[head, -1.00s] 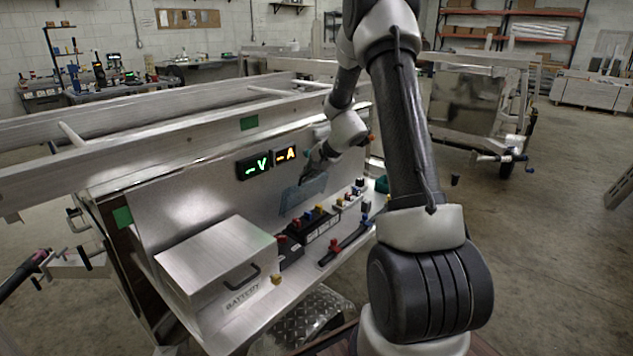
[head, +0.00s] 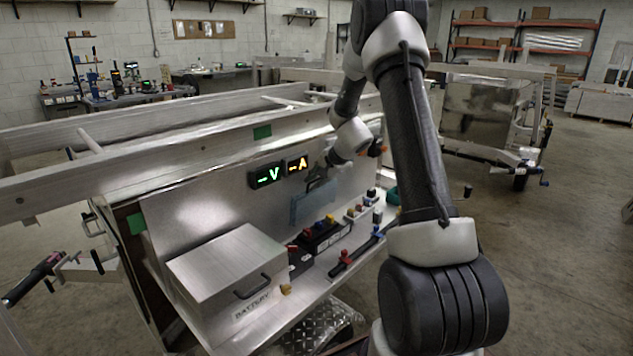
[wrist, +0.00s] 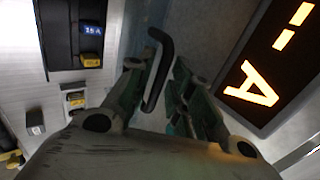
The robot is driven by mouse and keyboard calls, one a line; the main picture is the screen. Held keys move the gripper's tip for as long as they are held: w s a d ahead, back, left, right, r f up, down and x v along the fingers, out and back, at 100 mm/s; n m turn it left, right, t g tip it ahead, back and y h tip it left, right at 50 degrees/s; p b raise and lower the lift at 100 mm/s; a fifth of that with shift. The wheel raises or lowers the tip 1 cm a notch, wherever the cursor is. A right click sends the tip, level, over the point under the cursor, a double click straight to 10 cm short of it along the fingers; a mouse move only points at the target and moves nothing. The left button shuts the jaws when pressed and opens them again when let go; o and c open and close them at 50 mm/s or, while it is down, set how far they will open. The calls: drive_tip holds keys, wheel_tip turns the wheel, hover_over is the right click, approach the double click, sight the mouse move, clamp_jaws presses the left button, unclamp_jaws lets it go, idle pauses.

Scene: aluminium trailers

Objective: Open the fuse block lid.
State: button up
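The fuse block lid (head: 313,206) is a clear bluish panel. In the head view it stands steeply against the metal back panel, below the meters. The black fuse block (head: 326,240) shows below it, with coloured fuses exposed. The wrist view shows black housing (wrist: 62,42) with a blue 15 A fuse (wrist: 91,30) at upper left. My gripper (head: 318,180) is at the lid's top edge. In the wrist view a black bar handle (wrist: 164,55) lies between my fingers (wrist: 163,68), which are drawn in close around it. Exact finger contact is hard to see.
Volt and amp displays (head: 284,171) are just above and left of my gripper; the amp display (wrist: 268,65) is close in the wrist view. A metal battery box (head: 228,262) sits at left on the shelf. A red-knobbed black bar (head: 355,255) lies in front.

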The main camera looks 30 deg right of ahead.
drive_tip(key=shift+d, duration=0.1)
idle(0.3)
drive_tip(key=v, duration=1.2)
drive_tip(key=s+a+f+n+g, duration=0.1)
drive_tip(key=s+a+n+g, duration=0.1)
drive_tip(key=s, duration=0.4)
drive_tip(key=s+a+n+g, duration=0.2)
drive_tip(key=s+n, duration=0.1)
drive_tip(key=s, duration=0.4)
drive_tip(key=s+a+r+n+h, duration=0.1)
drive_tip(key=s+a+r+n, duration=0.1)
drive_tip(key=s, duration=0.5)
drive_tip(key=s+a+r+n+h, duration=0.1)
drive_tip(key=s+r+n, duration=0.3)
drive_tip(key=s, duration=0.4)
drive_tip(key=s+a+r+n, duration=0.3)
drive_tip(key=s+r, duration=0.2)
drive_tip(key=s, duration=0.2)
drive_tip(key=shift+s+a+r+t+h, duration=0.35)
drive_tip(key=shift+a+r+t+h, duration=0.05)
